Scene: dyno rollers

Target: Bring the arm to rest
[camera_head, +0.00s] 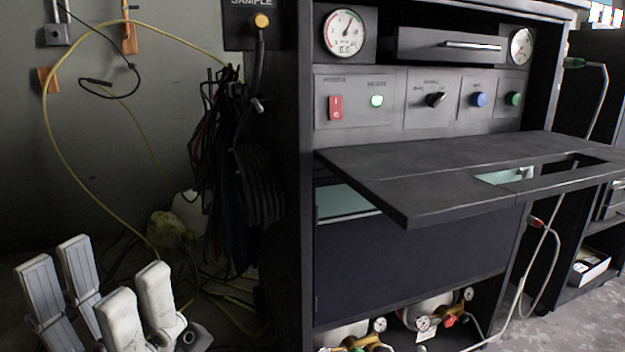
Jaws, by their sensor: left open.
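My left gripper (97,287) shows at the lower left corner of the head view, with its fingers pointing up. It is open, with a clear gap between the grey ribbed pads and the white fingers. Nothing is held in it. It stands in front of the dark wall and loose cables, left of the black workbench cabinet (415,258). The rest of my left arm is out of the frame. My right gripper does not show.
A black shelf (420,208) juts out from the cabinet. Above it is a control panel with a red switch (336,107) and gauges. A yellow hose (50,120) loops on the wall near dark hanging cables (215,165). Gas cylinders (430,308) stand below. Floor shows at right.

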